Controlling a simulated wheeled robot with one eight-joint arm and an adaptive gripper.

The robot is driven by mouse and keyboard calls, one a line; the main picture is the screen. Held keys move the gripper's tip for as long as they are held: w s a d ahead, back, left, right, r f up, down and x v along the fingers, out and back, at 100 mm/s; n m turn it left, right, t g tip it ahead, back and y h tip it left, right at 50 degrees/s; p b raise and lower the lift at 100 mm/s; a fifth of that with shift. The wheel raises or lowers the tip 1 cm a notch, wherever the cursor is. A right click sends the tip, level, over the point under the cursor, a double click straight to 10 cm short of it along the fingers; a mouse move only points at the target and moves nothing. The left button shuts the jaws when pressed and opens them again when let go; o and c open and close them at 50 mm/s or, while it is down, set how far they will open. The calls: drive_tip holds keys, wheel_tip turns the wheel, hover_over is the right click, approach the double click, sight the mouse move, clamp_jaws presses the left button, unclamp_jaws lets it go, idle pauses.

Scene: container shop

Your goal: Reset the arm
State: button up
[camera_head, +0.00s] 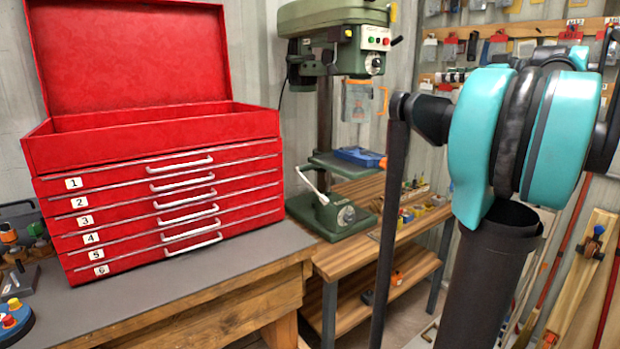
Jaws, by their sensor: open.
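Part of my arm shows large at the right of the head view. A teal and black joint (468,140) is at the upper right, with a thick dark link (487,275) running down from it to the bottom edge. A thin dark bar (388,230) runs upright to its left. My gripper is not in this view, so neither its fingers nor anything near them can be seen.
A red tool chest (150,145) with a raised lid and several shut, numbered drawers stands on a grey-topped workbench (190,283). A tool wall fills the back right.

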drive_tip(key=s+a+f+m+g+h, duration=0.1)
drive_tip(key=s+a+f+m+g, duration=0.1)
drive_tip(key=a+f, duration=0.65)
drive_tip(key=s+a+f+m+g+h, duration=0.1)
drive_tip(key=s+a+f+g, duration=0.15)
drive_tip(key=f, duration=1.05)
drive_tip(key=s+a+f+m+g+h, duration=0.1)
drive_tip(key=a+f+m+g, duration=0.15)
drive_tip(key=a+f, duration=0.6)
drive_tip(key=s+f+m+g+h, duration=0.1)
drive_tip(key=s+f+h, duration=0.1)
drive_tip(key=s+f, duration=0.4)
drive_tip(key=s+f+m+h, duration=0.2)
drive_tip(key=s+f, duration=0.5)
drive_tip(key=f, duration=0.7)
drive_tip(key=s+f+m+g+h, duration=0.1)
drive_tip(key=s+f+h, duration=0.2)
drive_tip(key=s+f, duration=0.4)
wheel_tip(320, 180, down, 3)
drive_tip(key=shift+d+f+g, duration=0.15)
drive_tip(key=shift+d+g, duration=0.15)
drive_tip(key=shift+s, duration=0.1)
